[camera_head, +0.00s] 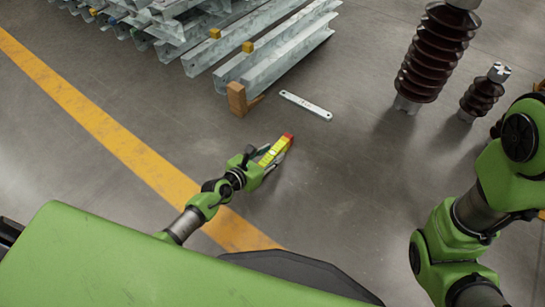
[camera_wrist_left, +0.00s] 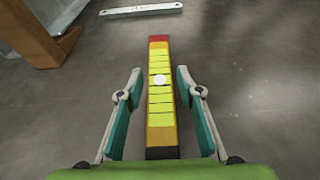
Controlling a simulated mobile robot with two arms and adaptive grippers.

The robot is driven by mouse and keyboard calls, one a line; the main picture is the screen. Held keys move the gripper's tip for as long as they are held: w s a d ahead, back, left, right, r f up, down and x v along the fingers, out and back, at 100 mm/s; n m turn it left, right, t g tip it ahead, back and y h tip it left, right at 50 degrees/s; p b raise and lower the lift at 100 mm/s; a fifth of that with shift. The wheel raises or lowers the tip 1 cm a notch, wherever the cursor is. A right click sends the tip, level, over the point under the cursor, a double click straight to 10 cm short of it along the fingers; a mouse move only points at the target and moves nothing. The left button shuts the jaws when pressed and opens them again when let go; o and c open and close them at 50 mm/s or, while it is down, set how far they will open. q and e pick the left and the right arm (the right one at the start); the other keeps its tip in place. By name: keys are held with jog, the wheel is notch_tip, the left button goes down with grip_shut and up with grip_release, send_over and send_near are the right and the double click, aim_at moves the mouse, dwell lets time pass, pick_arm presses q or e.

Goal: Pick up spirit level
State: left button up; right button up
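The spirit level (camera_head: 274,152) is a yellow bar with a red far end, low over or on the floor ahead of my left gripper (camera_head: 270,157). In the left wrist view the spirit level (camera_wrist_left: 161,110) runs lengthwise between the two teal-padded fingers of my left gripper (camera_wrist_left: 158,73), with a white round spot on it. Gaps show on both sides, so the fingers are open and not touching it. Its near end reaches toward the green palm. My right arm shows at the right edge of the head view, but its gripper is out of view.
A flat grey metal bar (camera_head: 305,105) lies on the floor beyond the level. Galvanized beams (camera_head: 275,50) are stacked behind, with a wooden block (camera_head: 237,99) at their near end. Brown ribbed insulators (camera_head: 434,55) stand at the right. A yellow line (camera_head: 110,135) crosses the floor.

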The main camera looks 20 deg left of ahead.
pick_arm(q)
grip_shut()
jog(key=shift+r, duration=0.2)
